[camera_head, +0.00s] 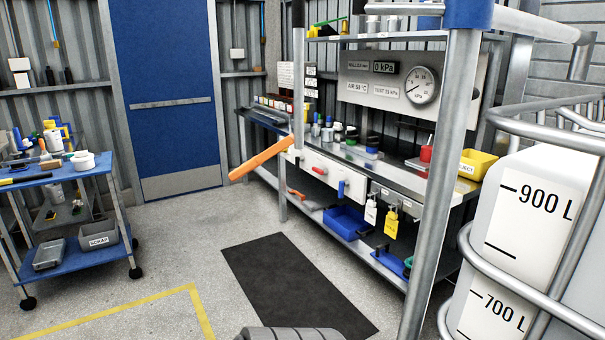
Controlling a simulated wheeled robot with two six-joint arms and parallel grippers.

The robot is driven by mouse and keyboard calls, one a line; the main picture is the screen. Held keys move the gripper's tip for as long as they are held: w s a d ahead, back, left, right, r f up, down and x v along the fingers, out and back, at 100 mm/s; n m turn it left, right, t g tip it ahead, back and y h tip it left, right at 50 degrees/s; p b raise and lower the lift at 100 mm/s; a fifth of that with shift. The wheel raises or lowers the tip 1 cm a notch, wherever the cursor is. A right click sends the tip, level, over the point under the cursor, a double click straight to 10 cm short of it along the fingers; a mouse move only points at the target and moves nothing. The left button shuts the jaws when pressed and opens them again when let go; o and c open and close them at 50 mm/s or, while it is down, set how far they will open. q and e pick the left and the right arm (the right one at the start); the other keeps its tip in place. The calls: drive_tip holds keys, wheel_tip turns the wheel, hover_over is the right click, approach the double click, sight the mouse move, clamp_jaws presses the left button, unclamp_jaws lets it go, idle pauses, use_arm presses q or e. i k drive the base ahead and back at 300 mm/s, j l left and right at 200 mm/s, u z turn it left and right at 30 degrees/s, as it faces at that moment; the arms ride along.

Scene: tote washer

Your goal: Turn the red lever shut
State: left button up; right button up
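A small red lever (319,170) sits on the white panel on the front of the workbench, in the middle of the head view. It lies roughly level. A blue lever (341,189) on the same panel points downward. A larger orange lever (262,159) is nearer to me, by a vertical pipe, and slants down to the left. Neither of my grippers shows in the head view, and nothing is seen touching the levers.
The metal-topped workbench (395,165) carries bottles and a yellow bin (477,164). A thick metal post (437,190) and a caged white tank (535,205) stand at right. A blue cart (62,174) stands left. The floor around the black mat (290,283) is clear.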

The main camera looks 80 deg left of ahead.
sight(324, 171)
drive_tip(key=u, duration=3.05)
drive_tip(key=i+j+u, duration=0.1)
drive_tip(key=u, duration=0.95)
drive_tip(key=i+u, duration=0.15)
drive_tip(key=u, duration=0.85)
drive_tip(key=i+u, duration=0.1)
drive_tip(key=u, duration=0.4)
drive_tip(key=l+u, duration=0.15)
drive_tip(key=u, duration=0.9)
drive_tip(key=l+u, duration=0.1)
drive_tip(key=l, duration=1.25)
drive_tip(key=l+z, duration=0.2)
drive_tip(key=l, duration=0.3)
drive_tip(key=l+z, duration=0.25)
drive_tip(key=l, duration=0.25)
drive_tip(key=i+l+z, duration=0.2)
drive_tip(key=l, duration=0.3)
drive_tip(key=l+z, duration=0.25)
drive_tip(key=l, duration=0.25)
drive_tip(key=i+l+z, duration=0.2)
drive_tip(key=l, duration=0.25)
drive_tip(key=k+l+z, duration=0.1)
drive_tip(key=l+z, duration=0.8)
drive_tip(key=l, duration=0.15)
drive_tip(key=l+z, duration=0.5)
drive_tip(key=i+l+z, duration=0.2)
drive_tip(key=l+z, duration=0.25)
drive_tip(key=l, duration=0.1)
